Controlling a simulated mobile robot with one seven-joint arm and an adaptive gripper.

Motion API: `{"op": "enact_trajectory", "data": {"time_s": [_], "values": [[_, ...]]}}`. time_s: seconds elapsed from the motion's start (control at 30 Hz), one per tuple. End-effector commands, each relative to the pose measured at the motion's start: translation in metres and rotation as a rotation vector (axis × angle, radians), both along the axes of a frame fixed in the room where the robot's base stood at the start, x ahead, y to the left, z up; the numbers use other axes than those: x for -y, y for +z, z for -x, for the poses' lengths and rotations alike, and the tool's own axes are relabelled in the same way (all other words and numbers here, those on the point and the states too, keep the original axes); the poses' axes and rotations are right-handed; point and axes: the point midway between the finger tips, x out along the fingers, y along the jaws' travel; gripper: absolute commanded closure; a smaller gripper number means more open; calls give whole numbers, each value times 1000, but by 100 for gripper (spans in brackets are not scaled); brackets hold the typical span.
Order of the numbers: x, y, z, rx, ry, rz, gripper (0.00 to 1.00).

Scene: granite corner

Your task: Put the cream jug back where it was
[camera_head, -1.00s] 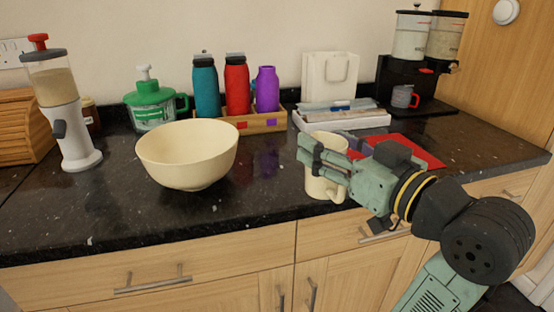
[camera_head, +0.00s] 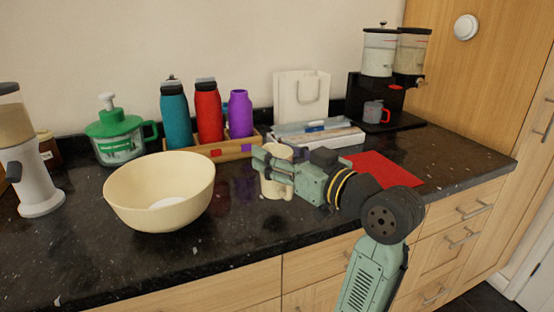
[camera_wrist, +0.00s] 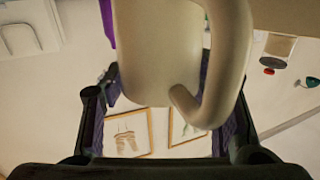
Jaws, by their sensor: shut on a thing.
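The cream jug (camera_head: 273,186) is upright, right of the cream bowl (camera_head: 125,208) and in front of the bottle tray. My gripper (camera_head: 266,163) reaches in from the right and is shut on the jug near its upper part. The jug's handle (camera_head: 289,191) points right and toward the camera. Whether its base touches the counter or hangs just above it, I cannot tell. In the wrist view the jug (camera_wrist: 160,45) fills the upper middle, between both fingers, with its handle (camera_wrist: 236,60) on the right.
A wooden tray (camera_head: 178,151) with teal, red and purple bottles stands behind. A white tray (camera_head: 345,138) and a red mat (camera_head: 392,169) lie behind and right of my gripper. A grey-white grinder (camera_head: 35,175) stands left. The counter front (camera_head: 230,235) is clear.

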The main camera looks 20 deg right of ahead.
Motion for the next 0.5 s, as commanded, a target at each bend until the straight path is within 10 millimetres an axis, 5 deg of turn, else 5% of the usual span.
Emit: {"op": "enact_trajectory", "data": {"time_s": [0.37, 0.5], "values": [[8, -2, -30, 0, 2, -1, 85], [8, -17, -28, 0, -1, -2, 85]]}}
